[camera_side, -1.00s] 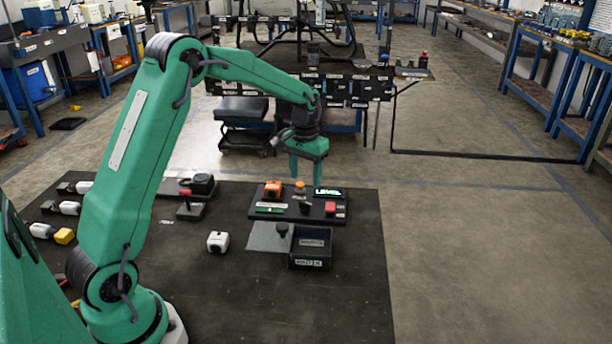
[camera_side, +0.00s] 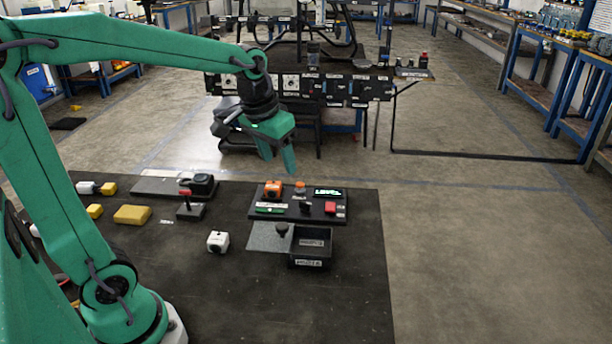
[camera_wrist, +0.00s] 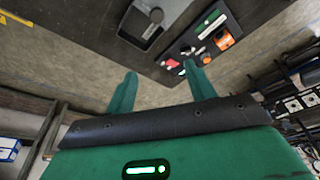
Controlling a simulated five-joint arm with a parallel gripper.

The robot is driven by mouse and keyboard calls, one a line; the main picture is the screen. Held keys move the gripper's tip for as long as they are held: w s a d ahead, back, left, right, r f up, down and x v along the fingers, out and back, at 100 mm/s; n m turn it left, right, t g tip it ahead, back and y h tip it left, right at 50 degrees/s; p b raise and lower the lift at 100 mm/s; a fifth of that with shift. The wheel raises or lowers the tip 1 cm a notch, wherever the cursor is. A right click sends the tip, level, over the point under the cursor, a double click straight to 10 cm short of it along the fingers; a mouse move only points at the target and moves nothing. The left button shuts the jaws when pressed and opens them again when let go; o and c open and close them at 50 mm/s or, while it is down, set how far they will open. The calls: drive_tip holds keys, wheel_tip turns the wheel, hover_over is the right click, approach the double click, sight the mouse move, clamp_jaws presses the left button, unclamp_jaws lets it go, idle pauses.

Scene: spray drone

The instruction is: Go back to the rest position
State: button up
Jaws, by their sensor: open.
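My gripper (camera_side: 278,162) is a green two-finger gripper, held in the air above the far side of the black work mat (camera_side: 340,285). In the wrist view its fingers (camera_wrist: 162,95) stand apart with nothing between them. The side view shows no object in the gripper. Below and right of it is a black control panel (camera_side: 338,214) with an orange part, a red block and a lit green display. The panel also shows in the wrist view (camera_wrist: 222,20).
A black bin (camera_side: 312,245) with a grey plate (camera_side: 265,238) beside it sits in front of the panel. A white block (camera_side: 217,242) lies to its left. Yellow pieces (camera_side: 132,214) lie farther left. A dark rack (camera_side: 335,88) stands behind. The near mat is largely clear.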

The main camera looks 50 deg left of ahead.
drive_tip(key=s+d+m+t, duration=0.1)
drive_tip(key=s+d, duration=0.3)
drive_tip(key=s, duration=0.9)
drive_tip(key=shift+s+m+t, duration=0.3)
drive_tip(key=shift+t, duration=0.5)
